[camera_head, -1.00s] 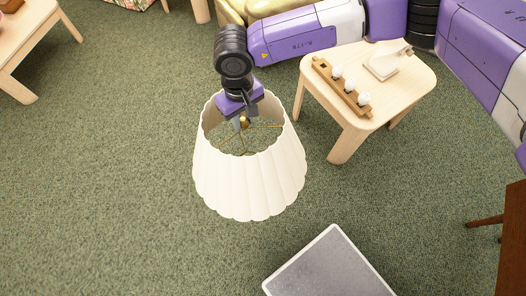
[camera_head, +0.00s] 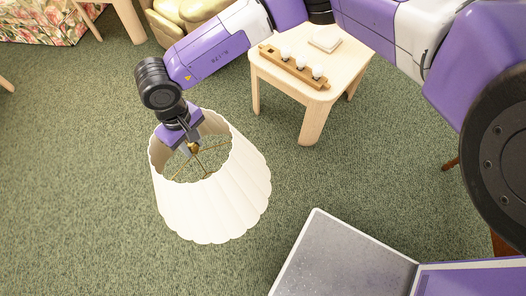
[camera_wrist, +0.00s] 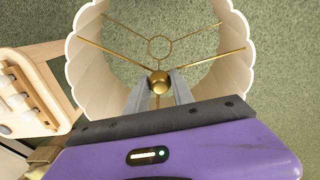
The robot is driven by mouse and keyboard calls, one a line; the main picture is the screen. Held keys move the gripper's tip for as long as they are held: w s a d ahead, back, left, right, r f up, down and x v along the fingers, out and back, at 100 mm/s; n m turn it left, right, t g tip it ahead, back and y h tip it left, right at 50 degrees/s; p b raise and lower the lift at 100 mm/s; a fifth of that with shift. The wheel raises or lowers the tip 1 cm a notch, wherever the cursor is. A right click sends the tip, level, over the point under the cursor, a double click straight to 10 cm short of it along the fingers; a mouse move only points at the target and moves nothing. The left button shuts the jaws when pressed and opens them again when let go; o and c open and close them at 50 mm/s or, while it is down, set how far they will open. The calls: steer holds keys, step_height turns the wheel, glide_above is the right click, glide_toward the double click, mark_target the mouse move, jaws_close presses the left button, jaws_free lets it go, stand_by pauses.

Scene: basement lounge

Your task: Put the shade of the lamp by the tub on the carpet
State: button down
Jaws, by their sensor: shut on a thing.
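The lampshade (camera_head: 212,205) is cream and pleated, with a brass wire frame inside its top. It hangs tilted from my gripper (camera_head: 192,148) above the green carpet (camera_head: 70,190). In the wrist view the two fingers of my gripper (camera_wrist: 160,88) are shut on the brass knob (camera_wrist: 159,76) at the middle of the shade's frame. Carpet shows through the open shade (camera_wrist: 86,60). How high the shade's lower rim is above the carpet I cannot tell. No tub is clearly recognisable.
A small wooden table (camera_head: 346,70) stands right of the shade, bearing a wooden rack with several white bulbs (camera_head: 295,67) and a white square base (camera_head: 325,39). A cream sofa (camera_head: 190,15) and a floral seat (camera_head: 40,22) are at the back. Carpet left of the shade is clear.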

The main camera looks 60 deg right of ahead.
steer(key=s+d+f+m+b, duration=0.4)
steer(key=d+f+m+b, duration=0.15)
steer(key=f+b, duration=0.6)
steer(key=s+d+f+m+b, duration=0.4)
steer(key=d+f+m+b, duration=0.15)
steer(key=f+b, duration=0.65)
steer(key=s+d+f+m+b, duration=0.45)
steer(key=d+f+b, duration=0.25)
steer(key=f+b, duration=0.5)
step_height(320, 180, down, 21)
steer(key=b, duration=0.4)
steer(key=shift+a, duration=0.2)
steer(key=shift+w, duration=0.1)
steer(key=shift+f, duration=0.2)
steer(key=c, duration=1.1)
jaws_free()
